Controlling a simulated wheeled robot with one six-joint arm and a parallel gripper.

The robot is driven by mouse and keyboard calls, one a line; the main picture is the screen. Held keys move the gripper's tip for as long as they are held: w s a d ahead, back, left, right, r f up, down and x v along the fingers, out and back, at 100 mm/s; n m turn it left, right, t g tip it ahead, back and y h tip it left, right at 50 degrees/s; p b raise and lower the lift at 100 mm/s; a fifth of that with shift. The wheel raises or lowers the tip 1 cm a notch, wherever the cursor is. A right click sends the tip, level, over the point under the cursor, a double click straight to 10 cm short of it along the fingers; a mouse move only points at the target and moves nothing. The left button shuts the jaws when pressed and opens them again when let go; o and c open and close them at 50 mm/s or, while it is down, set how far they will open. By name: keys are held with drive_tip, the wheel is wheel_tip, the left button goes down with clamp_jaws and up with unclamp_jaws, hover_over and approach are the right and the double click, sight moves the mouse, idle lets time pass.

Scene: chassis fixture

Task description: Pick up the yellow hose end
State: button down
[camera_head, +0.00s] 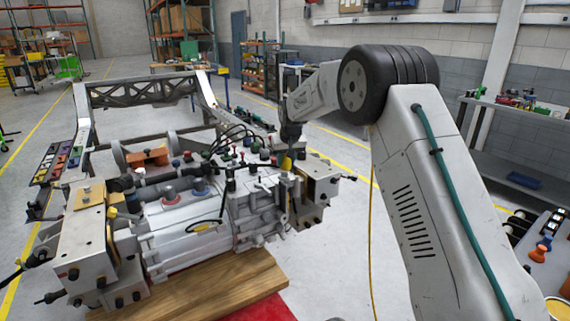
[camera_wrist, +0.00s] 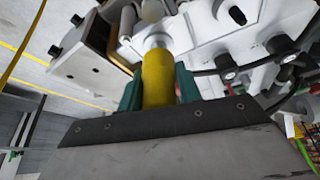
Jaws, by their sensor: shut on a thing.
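The yellow hose end (camera_wrist: 158,80) is a short yellow cylinder in the middle of the wrist view, with a pale metal tip toward the white machine block. My gripper (camera_wrist: 158,88) has its green fingers on both sides of it and is shut on it. In the head view my gripper (camera_head: 289,150) points down at the right part of the chassis fixture (camera_head: 190,235), and a bit of the yellow hose end (camera_head: 287,163) shows below it. I cannot tell whether its tip touches the fixture.
Black hoses and fittings (camera_wrist: 228,68) stand close to the right of my gripper in the wrist view. A metal block (camera_head: 318,185) is just right of it in the head view. A wooden board (camera_head: 240,285) lies under the fixture. A thin yellow hose (camera_head: 371,240) hangs to the floor.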

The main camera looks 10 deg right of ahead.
drive_tip(key=s+r, duration=0.1)
drive_tip(key=s, duration=1.3)
drive_tip(key=shift+s+d+r, duration=0.2)
drive_tip(key=shift+s+d, duration=0.15)
drive_tip(key=shift+d, duration=0.05)
